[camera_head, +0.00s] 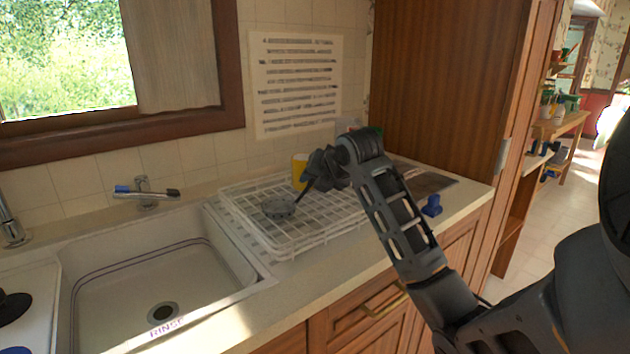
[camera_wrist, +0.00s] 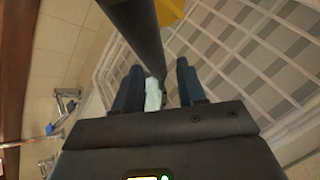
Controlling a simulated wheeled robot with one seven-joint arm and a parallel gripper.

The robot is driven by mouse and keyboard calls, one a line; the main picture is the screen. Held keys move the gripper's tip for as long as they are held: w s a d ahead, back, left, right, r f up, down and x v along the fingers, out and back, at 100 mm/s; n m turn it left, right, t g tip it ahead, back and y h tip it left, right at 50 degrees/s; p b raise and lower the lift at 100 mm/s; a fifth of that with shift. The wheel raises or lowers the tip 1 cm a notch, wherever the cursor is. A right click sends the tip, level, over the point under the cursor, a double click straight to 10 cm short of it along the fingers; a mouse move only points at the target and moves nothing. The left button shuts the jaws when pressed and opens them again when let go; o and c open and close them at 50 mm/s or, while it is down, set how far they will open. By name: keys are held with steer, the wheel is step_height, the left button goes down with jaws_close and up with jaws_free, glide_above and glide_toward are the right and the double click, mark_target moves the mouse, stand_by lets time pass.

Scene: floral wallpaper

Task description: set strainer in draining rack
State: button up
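The strainer (camera_head: 279,208) is a small dark round bowl with a dark handle. In the head view its bowl is in the white wire draining rack (camera_head: 262,245), near the left side, and its handle slants up to the right towards my gripper (camera_head: 309,181). In the wrist view a dark bar (camera_wrist: 137,32), apparently the handle, runs down to between the two fingers of my gripper (camera_wrist: 159,75). The fingers stand apart, with background showing beside the bar. The strainer's bowl is out of the wrist view. The rack (camera_wrist: 235,70) fills its right side.
A yellow cup (camera_head: 299,171) stands behind the rack, close to my gripper. The sink (camera_head: 160,265) is to the left, with a tap (camera_head: 146,190) behind it. A small blue object (camera_head: 432,205) lies on the counter at right. The counter's front strip is clear.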

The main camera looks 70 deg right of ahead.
steer(key=shift+o, duration=0.7)
steer(key=shift+r, duration=0.25)
steer(key=v, duration=1.2)
steer(key=shift+b, duration=0.35)
